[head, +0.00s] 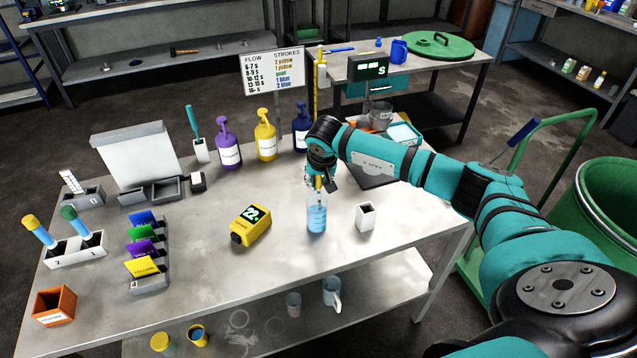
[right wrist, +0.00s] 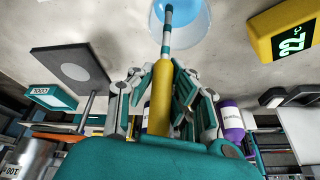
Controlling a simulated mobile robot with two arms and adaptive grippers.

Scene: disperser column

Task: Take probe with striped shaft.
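The probe has a yellow handle (right wrist: 161,95) and a shaft (right wrist: 167,33) striped in teal and white. It shows in the head view as a small yellow piece under my right gripper (head: 318,182), with its lower end in a clear beaker (head: 316,218) of blue liquid. In the right wrist view my right gripper (right wrist: 161,75) has its fingers close on both sides of the yellow handle and looks shut on it. The shaft tip reaches into the blue liquid (right wrist: 190,22). My left gripper is not in view.
A yellow readout box (head: 250,226) stands left of the beaker and a white square cup (head: 365,216) to its right. Pump bottles, including a yellow one (head: 265,138), stand behind. Two yellow- and green-capped tubes sit in a white rack (head: 75,250). The front middle of the table is clear.

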